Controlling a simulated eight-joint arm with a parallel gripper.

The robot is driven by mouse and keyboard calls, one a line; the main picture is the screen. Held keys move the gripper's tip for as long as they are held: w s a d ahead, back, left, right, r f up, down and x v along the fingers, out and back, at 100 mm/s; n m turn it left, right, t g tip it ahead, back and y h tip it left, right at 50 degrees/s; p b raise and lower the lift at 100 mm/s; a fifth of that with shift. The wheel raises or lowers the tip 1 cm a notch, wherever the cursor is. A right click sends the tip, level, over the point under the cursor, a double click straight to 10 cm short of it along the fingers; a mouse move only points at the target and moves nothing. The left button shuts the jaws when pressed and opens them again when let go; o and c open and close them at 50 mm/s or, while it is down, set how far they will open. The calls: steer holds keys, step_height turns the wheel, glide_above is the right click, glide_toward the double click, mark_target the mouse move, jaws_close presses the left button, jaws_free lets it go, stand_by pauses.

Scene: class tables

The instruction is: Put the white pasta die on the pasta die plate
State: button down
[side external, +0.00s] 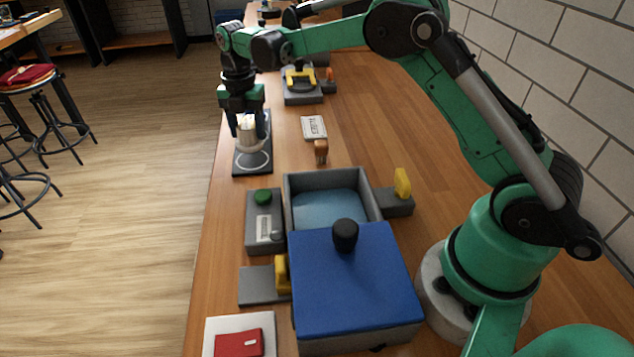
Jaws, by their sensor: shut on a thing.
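My gripper (249,129) points down at the far left side of the table, with its fingers on either side of a small whitish, rounded piece (247,138). It is shut on this piece, which looks like the white pasta die; the fingers partly hide it. Below is a dark rectangular plate (239,168) with pale ring markings, probably the pasta die plate. The piece is over the plate's middle, behind the near ring as seen here. I cannot tell whether it touches the plate.
A card (313,127) and a small brown block (321,152) lie right of the plate. Nearer stand a grey box with a green button (263,197), an open grey basin (330,208) and a blue-lidded box (355,280). A grey-and-yellow device (301,84) stands farther back.

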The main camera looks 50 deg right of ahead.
mark_target(249, 142)
steer(key=shift+f, duration=1.65)
steer(key=shift+f, duration=0.1)
steer(key=shift+c, duration=1.1)
jaws_free()
